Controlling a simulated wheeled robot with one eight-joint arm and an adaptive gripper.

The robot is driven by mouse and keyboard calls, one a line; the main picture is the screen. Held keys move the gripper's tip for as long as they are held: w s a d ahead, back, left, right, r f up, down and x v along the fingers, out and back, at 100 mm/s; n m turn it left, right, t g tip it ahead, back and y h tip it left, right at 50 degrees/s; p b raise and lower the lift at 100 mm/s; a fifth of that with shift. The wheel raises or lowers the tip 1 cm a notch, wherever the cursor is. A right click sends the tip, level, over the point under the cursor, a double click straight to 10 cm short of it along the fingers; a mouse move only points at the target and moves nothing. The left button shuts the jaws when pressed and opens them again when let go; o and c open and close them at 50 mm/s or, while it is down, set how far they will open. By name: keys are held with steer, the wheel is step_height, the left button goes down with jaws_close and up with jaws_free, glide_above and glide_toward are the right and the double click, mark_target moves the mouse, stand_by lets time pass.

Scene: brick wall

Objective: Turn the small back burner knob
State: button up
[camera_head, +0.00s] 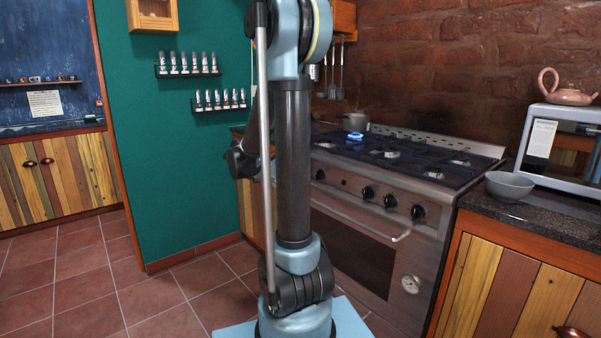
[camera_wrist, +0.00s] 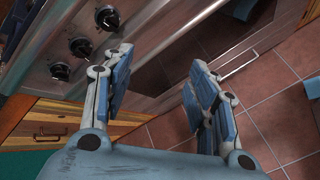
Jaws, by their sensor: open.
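The stove (camera_head: 385,235) has a row of black knobs on its steel front panel: one at far left (camera_head: 320,174), then others further right, including (camera_head: 367,192), (camera_head: 390,201) and (camera_head: 418,212). No visible label tells which is the small back burner knob. In the wrist view several knobs show at upper left, including (camera_wrist: 107,18), (camera_wrist: 80,47) and (camera_wrist: 59,71). My gripper (camera_wrist: 160,65) is open and empty, its two fingers apart, to the right of these knobs in that view and touching none. The head view does not show the gripper.
A blue glow (camera_head: 355,136) shows at a burner near a grey pot (camera_head: 356,121). An oven handle bar (camera_head: 402,235) juts from the stove front. A grey bowl (camera_head: 509,186) and a microwave (camera_head: 562,150) stand on the right counter. The tiled floor (camera_head: 90,270) at left is clear.

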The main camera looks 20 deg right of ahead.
steer(key=w+a+f+n+t+h, duration=0.1)
steer(key=w+f+n+h, duration=0.2)
steer(key=w, duration=0.5)
steer(key=w+a+f+n+t+h, duration=0.15)
steer(key=w+n+h, duration=0.25)
steer(key=w, duration=0.5)
steer(key=x, duration=1.7)
steer(key=shift+f, duration=0.25)
steer(key=shift+d, duration=0.15)
steer(key=shift+c, duration=0.6)
steer(key=c, duration=0.9)
